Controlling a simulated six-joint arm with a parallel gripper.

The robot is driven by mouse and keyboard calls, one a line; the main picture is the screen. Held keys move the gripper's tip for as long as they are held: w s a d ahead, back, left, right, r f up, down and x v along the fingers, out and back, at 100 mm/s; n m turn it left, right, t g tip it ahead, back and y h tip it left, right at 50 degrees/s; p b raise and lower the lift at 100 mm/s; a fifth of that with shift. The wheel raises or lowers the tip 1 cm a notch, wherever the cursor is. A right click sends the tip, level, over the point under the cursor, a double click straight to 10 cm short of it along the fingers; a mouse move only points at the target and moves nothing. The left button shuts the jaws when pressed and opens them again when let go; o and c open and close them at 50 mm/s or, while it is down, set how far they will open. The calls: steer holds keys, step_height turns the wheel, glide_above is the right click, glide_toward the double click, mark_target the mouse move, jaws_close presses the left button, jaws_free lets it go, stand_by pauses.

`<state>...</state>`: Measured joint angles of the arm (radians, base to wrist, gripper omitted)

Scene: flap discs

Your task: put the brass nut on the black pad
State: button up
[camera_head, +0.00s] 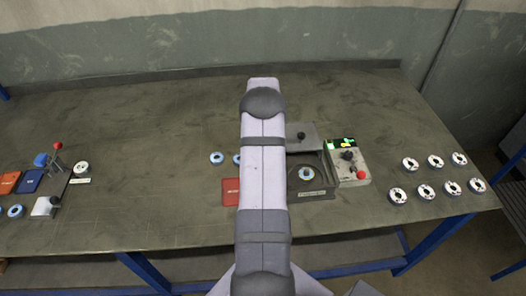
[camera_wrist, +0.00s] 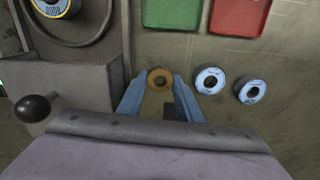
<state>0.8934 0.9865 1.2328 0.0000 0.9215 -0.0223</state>
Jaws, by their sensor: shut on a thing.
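The brass nut (camera_wrist: 160,78) is a round gold-brown ring with a dark hole. It shows in the wrist view between the blue fingertips of my gripper (camera_wrist: 160,85), which is shut on it. In the head view my arm hides the gripper and the nut. A small dark patch (camera_wrist: 174,112) shows between the fingers in the wrist view; I cannot tell whether it is the black pad or part of my gripper. No other black pad is clearly visible.
Two blue-rimmed discs (camera_wrist: 209,80) (camera_wrist: 250,90) lie right of my gripper in the wrist view. A green pad (camera_wrist: 172,12) and red pad (camera_wrist: 240,15) lie above. A grey machine (camera_wrist: 75,85) stands left. The left-middle bench (camera_head: 130,140) is clear.

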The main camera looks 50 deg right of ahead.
steer(key=shift+f+b, duration=0.4)
steer(key=shift+f, duration=0.3)
steer(key=o, duration=1.2)
step_height(320, 180, up, 7)
steer(key=p, duration=0.4)
steer(key=shift+p, duration=0.3)
